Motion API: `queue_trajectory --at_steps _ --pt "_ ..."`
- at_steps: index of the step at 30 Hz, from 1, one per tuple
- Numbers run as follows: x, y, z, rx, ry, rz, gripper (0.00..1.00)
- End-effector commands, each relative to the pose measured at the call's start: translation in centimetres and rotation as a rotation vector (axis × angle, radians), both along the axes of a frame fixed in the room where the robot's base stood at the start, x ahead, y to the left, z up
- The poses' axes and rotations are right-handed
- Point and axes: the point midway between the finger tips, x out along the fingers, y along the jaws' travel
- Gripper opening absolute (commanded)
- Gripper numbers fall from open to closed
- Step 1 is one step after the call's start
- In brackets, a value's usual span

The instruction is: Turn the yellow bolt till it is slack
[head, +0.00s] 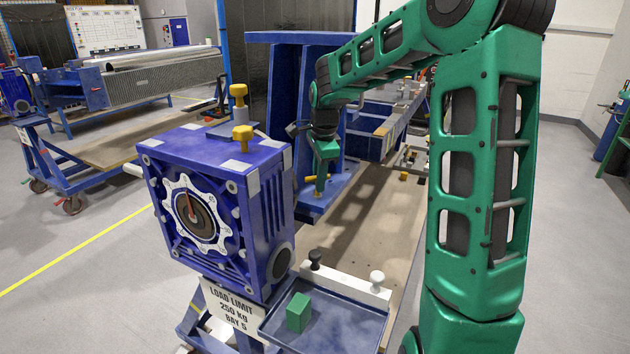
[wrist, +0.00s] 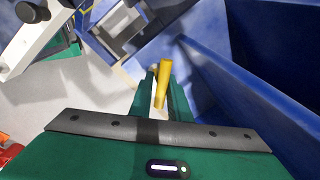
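My gripper (head: 320,183) is at the end of the green arm, low beside the blue upright stand (head: 285,85) behind the gearbox. A yellow bolt (head: 310,178) shows in part at its fingertips. In the wrist view a long yellow bolt (wrist: 164,84) lies between the two green fingers of my gripper (wrist: 163,92). It appears close to the right finger; whether both fingers press on it I cannot tell. Two other yellow bolts stand upright on the gearbox top, one behind (head: 238,93) and one nearer (head: 242,138).
The blue gearbox (head: 265,215) with a round dial (head: 197,215) stands left of my gripper. A blue tray (head: 340,330) holding a green block (head: 298,312) is in front. A blue wall (wrist: 250,95) runs close on the right in the wrist view.

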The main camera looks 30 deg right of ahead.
Motion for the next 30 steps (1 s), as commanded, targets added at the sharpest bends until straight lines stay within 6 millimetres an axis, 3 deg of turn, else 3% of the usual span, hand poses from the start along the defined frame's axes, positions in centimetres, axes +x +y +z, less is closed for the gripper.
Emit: queue_trajectory --at_steps 3,4,14,30 --pt "0.3 0.0 0.2 -0.001 -0.009 0.000 0.00" --pt "0.3 0.9 0.1 -0.001 -0.008 0.003 0.00" --pt "0.4 0.0 0.3 -0.001 -0.014 0.050 0.00" --pt "0.6 -0.2 0.4 -0.003 -0.018 0.477 0.00"
